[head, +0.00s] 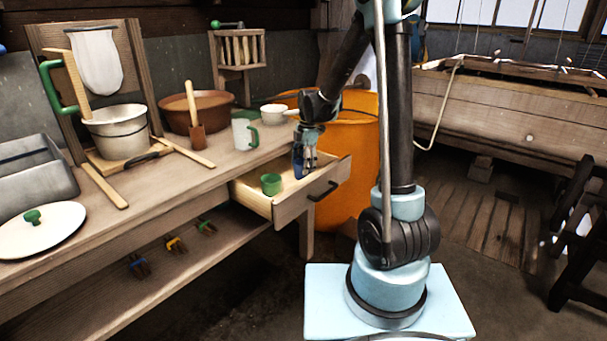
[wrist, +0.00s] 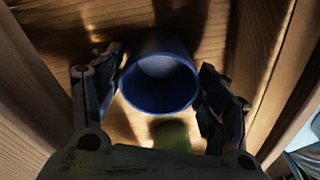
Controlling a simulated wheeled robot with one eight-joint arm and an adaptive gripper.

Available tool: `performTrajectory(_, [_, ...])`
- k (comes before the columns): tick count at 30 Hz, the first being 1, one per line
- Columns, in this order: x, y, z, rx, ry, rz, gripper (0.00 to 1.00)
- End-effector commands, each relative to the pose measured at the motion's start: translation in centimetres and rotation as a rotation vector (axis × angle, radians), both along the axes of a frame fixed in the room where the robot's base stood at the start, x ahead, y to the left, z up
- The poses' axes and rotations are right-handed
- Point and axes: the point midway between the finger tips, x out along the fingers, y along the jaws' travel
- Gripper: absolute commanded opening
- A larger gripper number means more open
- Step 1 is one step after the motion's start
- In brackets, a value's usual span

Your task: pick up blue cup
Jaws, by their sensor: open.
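The blue cup (wrist: 160,104) stands in the open drawer (head: 288,206), and the wrist view looks down into its mouth. In the head view the blue cup (head: 298,164) is partly hidden by my gripper (head: 306,160). My gripper also shows in the wrist view (wrist: 160,100), with one finger on each side of the cup. The fingers are open and look close to the cup's wall; whether they touch it I cannot tell. A green cup (head: 271,184) stands in the same drawer, and it shows dimly in the wrist view (wrist: 171,135).
The drawer's wooden walls (wrist: 285,75) rise close on both sides. On the bench above stand a white mug with a green handle (head: 243,133), a brown basin (head: 215,105) and a small white pan (head: 273,113). An orange barrel (head: 355,185) stands behind the drawer.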

Motion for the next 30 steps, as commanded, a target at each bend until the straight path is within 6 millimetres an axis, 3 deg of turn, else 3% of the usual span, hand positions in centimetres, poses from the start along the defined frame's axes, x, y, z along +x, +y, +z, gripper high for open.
performTrajectory(11, [-0.07, 0.1, -1.11, 0.0, 0.0, 0.0, 0.68])
performTrajectory(17, [-0.07, 0.1, -1.1, 0.0, 0.0, 0.0, 0.3])
performTrajectory(30, [-0.06, 0.11, -0.59, 0.0, 0.0, 0.0, 0.3])
